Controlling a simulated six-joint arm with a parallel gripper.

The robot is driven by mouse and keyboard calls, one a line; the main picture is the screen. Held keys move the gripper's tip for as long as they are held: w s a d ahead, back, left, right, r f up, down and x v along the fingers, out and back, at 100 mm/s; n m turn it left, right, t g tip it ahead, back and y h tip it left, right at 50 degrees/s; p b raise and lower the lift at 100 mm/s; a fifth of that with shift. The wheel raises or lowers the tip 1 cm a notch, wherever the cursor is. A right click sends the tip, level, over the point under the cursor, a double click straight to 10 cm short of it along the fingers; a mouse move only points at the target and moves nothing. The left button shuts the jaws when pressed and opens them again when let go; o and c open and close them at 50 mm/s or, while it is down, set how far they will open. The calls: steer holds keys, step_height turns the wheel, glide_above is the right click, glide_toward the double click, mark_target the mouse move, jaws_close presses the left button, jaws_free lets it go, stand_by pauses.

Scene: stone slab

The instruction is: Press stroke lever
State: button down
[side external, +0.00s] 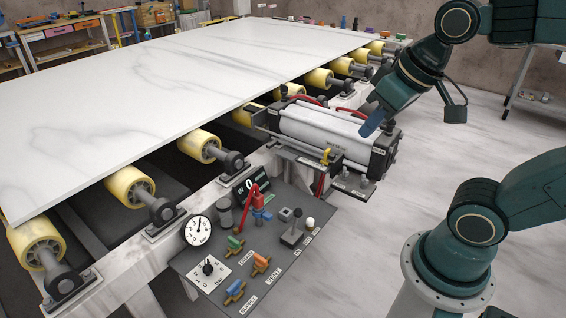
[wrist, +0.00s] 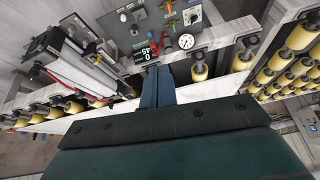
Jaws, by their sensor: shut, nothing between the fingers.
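A control panel (side external: 228,262) stands at the front edge of the roller table. A small lever with a dark base and pale square top (side external: 291,226) stands upright at its right side, beside partly readable labels. I cannot read which control is marked as stroke. A bent red lever (side external: 254,194) stands behind it near the display. My gripper (side external: 372,122) is at the right end of the white cylinder, well apart from the panel. Its blue fingers are together and empty; they also show in the wrist view (wrist: 157,85), with the panel beyond them.
A white cylinder unit (side external: 325,132) lies between my gripper and the panel. A marble slab (side external: 180,85) rests on yellow rollers (side external: 129,186). The panel also holds a round gauge (side external: 199,230), a dial (side external: 208,268), green, orange and blue valve handles, and a display (side external: 250,181).

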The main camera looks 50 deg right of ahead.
steer(key=w+d+f+m+g, duration=0.1)
steer(key=w+d+f+m, duration=0.1)
steer(key=w, duration=0.3)
steer(key=w+d+f+m, duration=0.1)
steer(key=w+d+m, duration=0.15)
steer(key=w, duration=0.35)
steer(key=m+g, duration=0.2)
steer(key=m, duration=0.3)
glide_above(296, 222)
steer(key=s+a, duration=0.2)
steer(key=s, duration=0.1)
step_height(296, 222, down, 9)
steer(key=w+d+f+m+g, duration=0.1)
steer(key=d+f+m, duration=0.2)
steer(key=f, duration=0.9)
steer(key=w+d+f+m+g, duration=0.1)
steer(key=d+f+m, duration=0.3)
steer(key=f, duration=0.9)
steer(key=w+d, duration=0.1)
steer(key=d, duration=0.2)
steer(key=shift+w+d, duration=0.2)
steer(key=shift+d, duration=0.1)
step_height(296, 222, down, 10)
steer(key=shift+a+r, duration=0.25)
steer(key=shift+a, duration=0.4)
steer(key=shift+a+r, duration=0.3)
steer(key=shift+a, duration=0.4)
steer(key=shift+a+r, duration=0.25)
steer(key=shift+a, duration=0.4)
